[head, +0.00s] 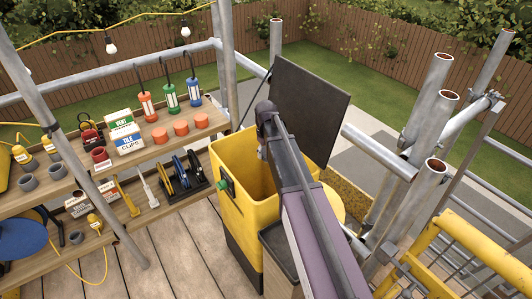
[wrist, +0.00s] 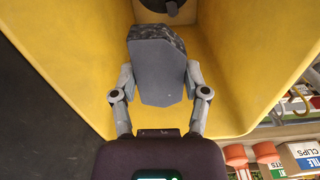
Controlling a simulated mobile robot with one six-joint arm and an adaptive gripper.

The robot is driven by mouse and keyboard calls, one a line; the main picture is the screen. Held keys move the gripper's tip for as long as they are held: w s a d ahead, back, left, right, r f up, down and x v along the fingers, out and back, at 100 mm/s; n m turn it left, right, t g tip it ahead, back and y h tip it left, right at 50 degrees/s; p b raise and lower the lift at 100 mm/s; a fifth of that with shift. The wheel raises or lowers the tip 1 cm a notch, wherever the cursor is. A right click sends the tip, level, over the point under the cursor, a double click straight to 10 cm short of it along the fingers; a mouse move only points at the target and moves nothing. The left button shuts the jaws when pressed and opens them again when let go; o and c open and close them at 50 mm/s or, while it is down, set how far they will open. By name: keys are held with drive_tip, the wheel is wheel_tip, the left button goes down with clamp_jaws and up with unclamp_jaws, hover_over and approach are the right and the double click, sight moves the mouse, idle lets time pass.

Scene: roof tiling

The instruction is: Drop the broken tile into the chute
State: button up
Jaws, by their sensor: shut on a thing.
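The broken tile (wrist: 156,75) is a grey slab with a rough, speckled dark broken edge at its far end. My gripper (wrist: 160,82) is shut on it, one finger at each side. In the wrist view the tile hangs in front of the yellow inner walls of the chute (wrist: 66,45). In the head view the chute (head: 238,215) is a tall yellow open-topped box with a green knob on its left side. I cannot tell how far inside the tile is.
A dark square panel (head: 308,100) stands at the chute's back. Shelves (head: 150,150) with lanterns, boxes and tools lie left. Scaffold poles (head: 425,95) and a yellow rail (head: 480,245) crowd the right. The plank floor (head: 180,255) is clear at front left.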

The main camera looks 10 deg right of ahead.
drive_tip(key=shift+f, duration=0.1)
drive_tip(key=o, duration=1.3)
drive_tip(key=shift+o, duration=0.2)
drive_tip(key=shift+r, duration=0.2)
